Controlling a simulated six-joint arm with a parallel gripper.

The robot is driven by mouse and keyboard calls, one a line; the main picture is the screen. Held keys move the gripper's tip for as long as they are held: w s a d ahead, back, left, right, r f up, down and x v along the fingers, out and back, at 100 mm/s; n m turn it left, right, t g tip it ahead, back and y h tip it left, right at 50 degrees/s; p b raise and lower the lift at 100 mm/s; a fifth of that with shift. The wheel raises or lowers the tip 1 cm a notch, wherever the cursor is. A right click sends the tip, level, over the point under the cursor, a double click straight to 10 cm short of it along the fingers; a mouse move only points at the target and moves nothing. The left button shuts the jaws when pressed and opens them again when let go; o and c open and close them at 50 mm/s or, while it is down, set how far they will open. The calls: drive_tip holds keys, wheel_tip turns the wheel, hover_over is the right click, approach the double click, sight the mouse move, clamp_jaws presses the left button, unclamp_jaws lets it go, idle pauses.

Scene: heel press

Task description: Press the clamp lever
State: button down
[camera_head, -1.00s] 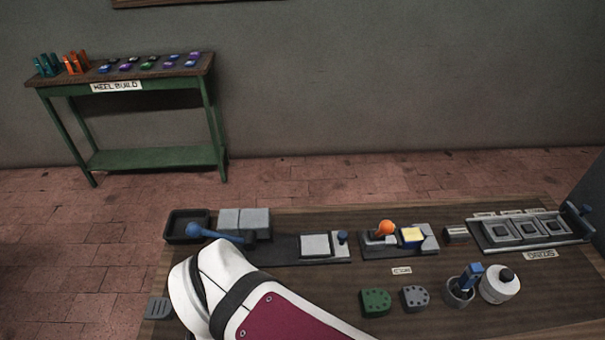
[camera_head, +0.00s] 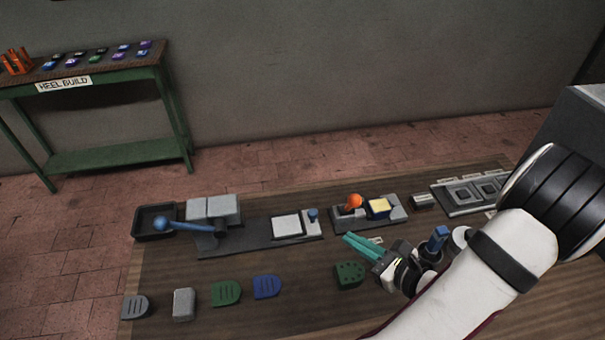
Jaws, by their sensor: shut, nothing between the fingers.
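A lever with an orange knob (camera_head: 354,201) stands on a small dark fixture at mid-table, beside a yellow pad (camera_head: 378,207). Another lever with a blue ball end (camera_head: 162,224) lies low at the left, along a dark base with a light plate (camera_head: 286,226). The frames do not label which one is the clamp lever. My gripper (camera_head: 346,238) has teal fingers, shut and empty, pointing left over the table just in front of the orange-knobbed fixture. It is apart from both levers. My arm hides part of the table at the right.
Heel-shaped pieces in green (camera_head: 226,293), blue (camera_head: 266,287) and grey (camera_head: 136,307) lie along the front. A dark tray (camera_head: 160,219) and grey blocks (camera_head: 213,209) are at the back left. A cup with a blue-handled tool (camera_head: 438,238) stands near my wrist. A slotted rack (camera_head: 463,196) is at the right.

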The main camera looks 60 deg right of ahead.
sight(351, 204)
drive_tip(key=s+d+f+m+g+h, duration=0.2)
drive_tip(key=s+f+m+h, duration=0.1)
drive_tip(key=s, duration=0.4)
drive_tip(key=shift+s+d+m+h, duration=0.4)
drive_tip(key=shift+m+h, duration=0.2)
drive_tip(key=shift+m, duration=0.2)
drive_tip(key=shift+w, duration=0.15)
drive_tip(key=x, duration=0.9)
drive_tip(key=shift+w, duration=0.2)
drive_tip(key=w+d, duration=0.1)
drive_tip(key=w+d+r, duration=0.1)
drive_tip(key=w, duration=0.1)
drive_tip(key=shift+w+d+r, duration=0.15)
drive_tip(key=shift+d+r, duration=0.05)
drive_tip(key=shift+r, duration=0.1)
